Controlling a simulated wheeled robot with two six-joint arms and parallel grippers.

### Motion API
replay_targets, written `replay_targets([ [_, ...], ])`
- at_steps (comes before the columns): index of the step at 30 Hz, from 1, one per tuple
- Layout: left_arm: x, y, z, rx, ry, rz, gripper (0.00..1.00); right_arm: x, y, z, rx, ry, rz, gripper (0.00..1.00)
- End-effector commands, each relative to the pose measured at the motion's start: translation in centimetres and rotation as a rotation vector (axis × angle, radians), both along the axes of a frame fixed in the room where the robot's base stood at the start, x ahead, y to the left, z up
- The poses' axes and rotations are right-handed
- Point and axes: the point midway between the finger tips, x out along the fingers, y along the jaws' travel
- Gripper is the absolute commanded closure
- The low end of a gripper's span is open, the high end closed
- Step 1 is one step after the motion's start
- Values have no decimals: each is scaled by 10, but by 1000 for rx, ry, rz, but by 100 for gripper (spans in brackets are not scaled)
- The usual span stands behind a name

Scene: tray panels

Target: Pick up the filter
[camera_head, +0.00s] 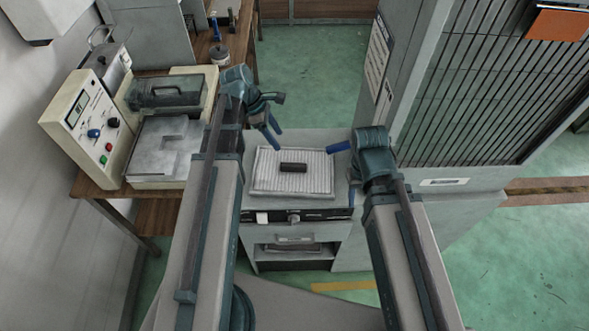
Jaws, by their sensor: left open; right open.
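The filter (265,182) looks like a white, ridged rectangular panel. It lies flat on top of a low grey cabinet (345,207). A small dark block (293,168) sits on its middle. My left gripper (272,137) is open and empty, above the panel's far left edge, with its blue fingers pointing down. My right gripper (339,147) is open, at the panel's far right corner, with blue fingers pointing left. I cannot tell whether either gripper touches the panel.
A cream machine with coloured buttons (94,134) stands on a wooden table (88,187) at the left. A tall grey cabinet with a slatted front (470,90) stands close on the right. Green floor (312,75) is open behind the low cabinet.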

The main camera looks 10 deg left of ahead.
Motion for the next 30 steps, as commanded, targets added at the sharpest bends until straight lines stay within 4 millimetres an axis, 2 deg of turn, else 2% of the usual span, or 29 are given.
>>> replay_targets([
  [15, 4, -26, -71, 1, 0, -4, 38, 0, 0, -71, 0, 0, -2, 50],
  [18, 5, -30, -77, 1, 0, -3, 38, 0, 0, -77, 0, 0, -2, 50],
  [26, 5, -31, -78, 1, 0, -2, 38, 0, 0, -78, 0, 0, -2, 50],
  [30, 3, -34, -89, 1, 0, -3, 38, 0, 0, -89, 0, 0, -2, 50],
])
